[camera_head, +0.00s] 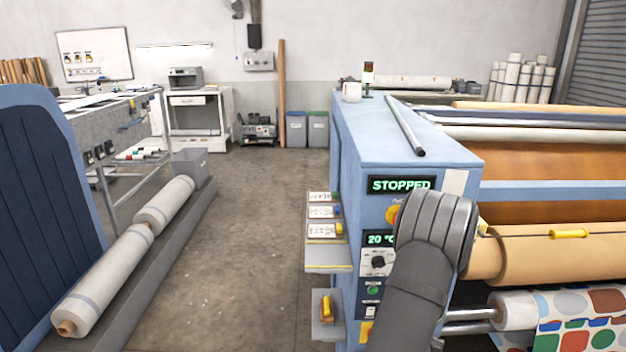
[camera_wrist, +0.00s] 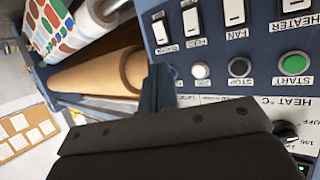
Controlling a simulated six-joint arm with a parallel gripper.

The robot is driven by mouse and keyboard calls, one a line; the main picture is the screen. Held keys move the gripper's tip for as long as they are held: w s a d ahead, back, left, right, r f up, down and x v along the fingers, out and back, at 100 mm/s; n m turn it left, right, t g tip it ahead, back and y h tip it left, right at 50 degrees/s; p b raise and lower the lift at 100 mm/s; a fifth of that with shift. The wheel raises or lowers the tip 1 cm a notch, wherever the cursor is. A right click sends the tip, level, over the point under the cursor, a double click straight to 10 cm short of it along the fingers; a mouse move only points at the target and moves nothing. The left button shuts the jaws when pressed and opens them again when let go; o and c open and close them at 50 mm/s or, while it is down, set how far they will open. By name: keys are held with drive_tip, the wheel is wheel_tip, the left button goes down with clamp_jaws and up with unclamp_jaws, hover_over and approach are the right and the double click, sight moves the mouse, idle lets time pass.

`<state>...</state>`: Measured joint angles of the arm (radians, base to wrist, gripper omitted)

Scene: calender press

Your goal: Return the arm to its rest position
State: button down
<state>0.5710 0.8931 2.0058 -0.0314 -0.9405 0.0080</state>
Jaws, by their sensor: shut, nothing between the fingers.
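My gripper (camera_wrist: 158,88) shows in the wrist view as dark fingers closed together, with nothing between them. It points at the press's blue control panel (camera_wrist: 215,55), near the lower row with a white button (camera_wrist: 201,71), a black stop button (camera_wrist: 240,67) and a green start button (camera_wrist: 294,65). I cannot tell whether the fingertips touch the panel. In the head view my grey arm reaches up in front of the panel of the blue calender press (camera_head: 405,135) and hides part of it; the fingers are hidden there. The displays read STOPPED (camera_head: 401,185) and 20 °C (camera_head: 379,239).
A tan roll (camera_head: 500,257) and a patterned fabric roll (camera_head: 590,310) lie right of my arm. Small shelves (camera_head: 328,268) with cards jut out left of the panel. A metal rod (camera_head: 405,125) lies on the press top. The floor (camera_head: 250,220) to the left is clear.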

drive_tip(key=v, duration=1)
drive_tip(key=shift+n+y, duration=0.4)
drive_tip(key=shift+y, duration=0.1)
drive_tip(key=shift+w+a+f, duration=0.3)
drive_tip(key=shift+w, duration=0.35)
drive_tip(key=shift+w+a+f, duration=0.3)
drive_tip(key=shift+w+f, duration=0.05)
drive_tip(key=shift+w, duration=0.35)
drive_tip(key=shift+w+a+f, duration=0.3)
drive_tip(key=shift+w, duration=0.35)
